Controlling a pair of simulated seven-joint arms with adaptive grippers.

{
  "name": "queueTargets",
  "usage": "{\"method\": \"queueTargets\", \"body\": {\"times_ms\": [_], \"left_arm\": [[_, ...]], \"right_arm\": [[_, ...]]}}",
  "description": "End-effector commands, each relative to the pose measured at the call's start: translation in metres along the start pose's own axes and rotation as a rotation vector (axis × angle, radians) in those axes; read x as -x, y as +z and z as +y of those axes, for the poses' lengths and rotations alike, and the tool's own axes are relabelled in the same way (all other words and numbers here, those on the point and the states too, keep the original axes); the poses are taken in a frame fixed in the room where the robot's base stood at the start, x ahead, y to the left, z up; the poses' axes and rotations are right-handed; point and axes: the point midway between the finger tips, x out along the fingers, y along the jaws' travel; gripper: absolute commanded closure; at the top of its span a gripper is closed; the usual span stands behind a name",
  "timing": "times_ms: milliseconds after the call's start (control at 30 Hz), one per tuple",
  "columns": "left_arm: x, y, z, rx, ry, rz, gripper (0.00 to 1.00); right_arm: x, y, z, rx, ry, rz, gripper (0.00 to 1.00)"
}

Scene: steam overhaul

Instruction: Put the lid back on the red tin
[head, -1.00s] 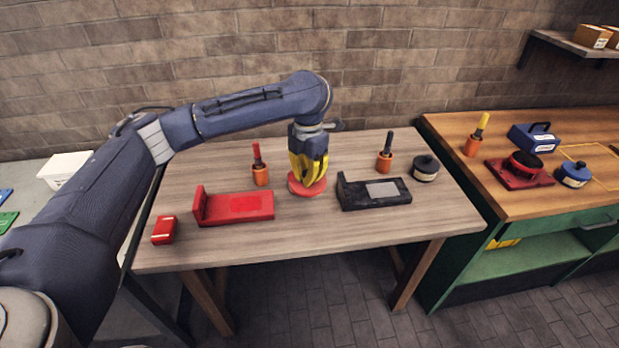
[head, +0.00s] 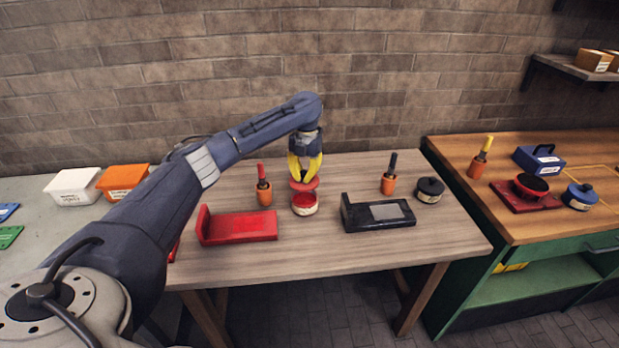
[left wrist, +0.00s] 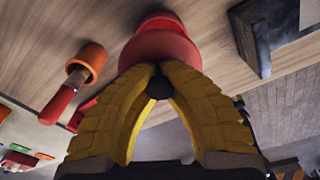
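The red tin (head: 304,208) stands upright on the middle of the wooden table, its red inside showing and a pale label around its side. My left gripper (head: 305,172) is shut on the red lid (head: 304,185) and holds it just above and slightly behind the tin's mouth. In the left wrist view the fingertips (left wrist: 160,84) close on the lid's dark knob, and the red lid (left wrist: 158,48) hides much of what is beyond it. I cannot tell whether the lid touches the tin's rim. My right gripper is in neither view.
A red stand (head: 238,227) and a black stand (head: 378,213) flank the tin in front. Orange cups with a red-handled tool (head: 263,184) and a dark-handled tool (head: 389,173) stand on either side. A dark tin (head: 430,190) is farther right. The table's front middle is clear.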

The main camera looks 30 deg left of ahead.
Motion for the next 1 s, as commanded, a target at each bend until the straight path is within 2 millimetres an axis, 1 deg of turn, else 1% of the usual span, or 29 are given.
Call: {"method": "queueTargets", "body": {"times_ms": [133,600,800,1000], "left_arm": [[-0.011,0.000,-0.001,-0.001,0.000,0.002,1.00],[-0.046,0.003,-0.002,-0.002,-0.001,0.002,1.00],[-0.054,0.004,-0.002,-0.001,-0.001,0.000,1.00],[-0.058,0.004,-0.002,-0.003,-0.001,0.000,1.00]], "right_arm": [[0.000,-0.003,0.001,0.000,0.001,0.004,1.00],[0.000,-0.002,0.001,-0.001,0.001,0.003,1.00],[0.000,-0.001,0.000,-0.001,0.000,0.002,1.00],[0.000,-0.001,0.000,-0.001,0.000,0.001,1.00]]}}
